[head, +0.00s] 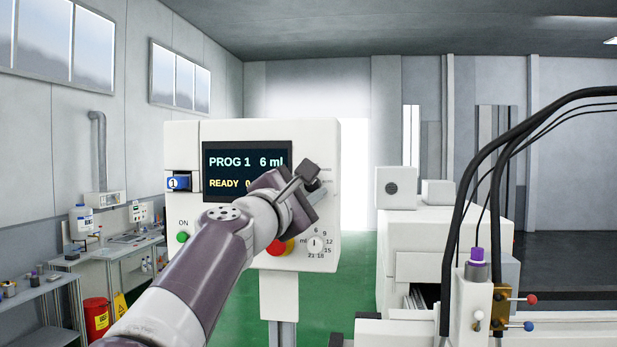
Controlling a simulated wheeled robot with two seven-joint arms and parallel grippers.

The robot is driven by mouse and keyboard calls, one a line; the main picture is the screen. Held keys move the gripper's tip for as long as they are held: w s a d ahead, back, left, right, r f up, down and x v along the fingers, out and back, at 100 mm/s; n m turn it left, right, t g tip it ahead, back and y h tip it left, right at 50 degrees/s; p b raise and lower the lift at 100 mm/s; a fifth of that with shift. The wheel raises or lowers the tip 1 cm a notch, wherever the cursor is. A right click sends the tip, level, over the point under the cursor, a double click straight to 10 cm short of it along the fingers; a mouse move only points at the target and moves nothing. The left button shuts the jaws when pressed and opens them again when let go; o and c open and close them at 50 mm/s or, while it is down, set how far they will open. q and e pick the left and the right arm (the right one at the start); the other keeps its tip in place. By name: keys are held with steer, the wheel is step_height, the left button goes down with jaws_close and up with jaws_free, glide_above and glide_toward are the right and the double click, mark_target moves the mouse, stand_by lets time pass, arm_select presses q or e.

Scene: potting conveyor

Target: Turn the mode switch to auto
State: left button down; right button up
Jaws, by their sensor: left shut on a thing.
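A white control box (255,131) on a post stands in front of me. Its dark screen (244,160) reads PROG 1, 6 ml and READY. My left arm reaches up from the bottom to the right side of the panel. My left gripper (311,176) is shut there, on the mode switch to the right of the screen. The gripper hides most of the switch and its labels, so I cannot tell which way it points. My right gripper is not in view.
A green button (182,238) marked ON, a red button (279,246) partly behind my arm and a numbered dial (315,244) are on the panel. White machinery with cables stands at the right.

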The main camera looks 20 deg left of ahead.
arm_select(q)
steer(key=m+g+p, duration=0.1)
steer(key=m, duration=0.2)
steer(key=m+g+h+p, duration=0.1)
steer(key=m, duration=0.2)
steer(key=shift+r+m+g+p, duration=0.1)
steer(key=shift+m+g+p, duration=0.8)
steer(key=shift+m+p, duration=0.05)
steer(key=shift+m, duration=0.85)
steer(key=shift+f, duration=0.2)
steer(key=c, duration=0.9)
jaws_free()
steer(key=shift+r, duration=0.15)
steer(key=shift+s, duration=0.1)
steer(key=s, duration=0.4)
steer(key=s+a+r+b, duration=0.1)
steer(key=s, duration=0.7)
steer(key=shift+s+a+r, duration=0.15)
steer(key=shift+s+a, duration=0.1)
